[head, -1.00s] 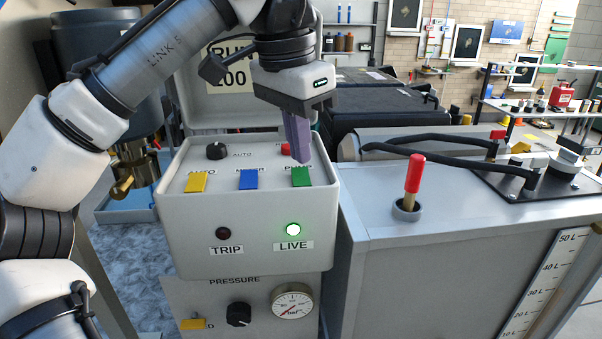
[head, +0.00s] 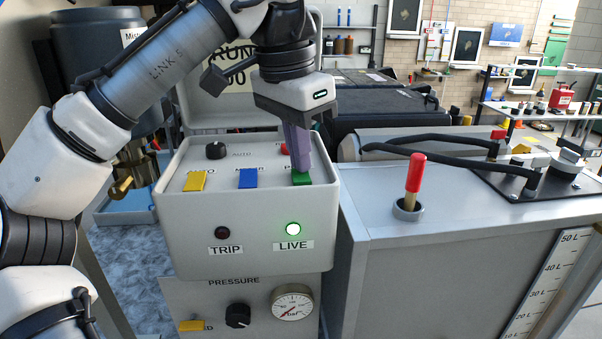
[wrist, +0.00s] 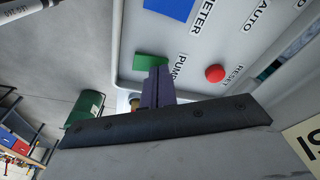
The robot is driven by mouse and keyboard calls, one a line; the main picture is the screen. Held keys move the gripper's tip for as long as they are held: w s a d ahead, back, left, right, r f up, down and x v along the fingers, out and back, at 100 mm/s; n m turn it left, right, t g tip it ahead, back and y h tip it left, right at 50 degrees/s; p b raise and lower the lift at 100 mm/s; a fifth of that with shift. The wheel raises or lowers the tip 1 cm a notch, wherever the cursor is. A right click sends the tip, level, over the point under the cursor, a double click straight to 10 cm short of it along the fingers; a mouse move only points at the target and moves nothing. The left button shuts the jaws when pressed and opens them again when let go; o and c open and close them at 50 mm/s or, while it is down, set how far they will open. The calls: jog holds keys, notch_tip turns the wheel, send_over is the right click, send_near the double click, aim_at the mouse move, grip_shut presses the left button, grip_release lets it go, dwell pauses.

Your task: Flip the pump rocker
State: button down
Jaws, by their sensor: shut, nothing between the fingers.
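The pump rocker is the green one (head: 302,179) at the right of the row on the grey control box (head: 200,240). In the wrist view the green rocker (wrist: 151,62) shows beside the "PUMP" label, partly next to my fingers. My gripper (head: 301,168) is shut and empty, pointing down. Its purple fingertips are at the rocker's rear part, seemingly touching it; a small gap cannot be ruled out. In the wrist view my gripper (wrist: 156,75) hides part of the label. The LIVE lamp (head: 293,229) glows green; the TRIP lamp (head: 223,233) is dark.
A blue rocker (head: 248,178) and a yellow rocker (head: 195,181) sit left of the green one. A red reset button (wrist: 215,74) is close to my fingers. A red-handled lever (head: 415,174) stands on the grey cabinet to the right. A raised lid stands behind the box.

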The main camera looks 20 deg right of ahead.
notch_tip(320, 180, up, 3)
jog(key=p, duration=0.2)
jog(key=shift+f+p, duration=0.1)
jog(key=shift+p, duration=0.2)
jog(key=shift+r, duration=2.1)
jog(key=shift+f, duration=0.1)
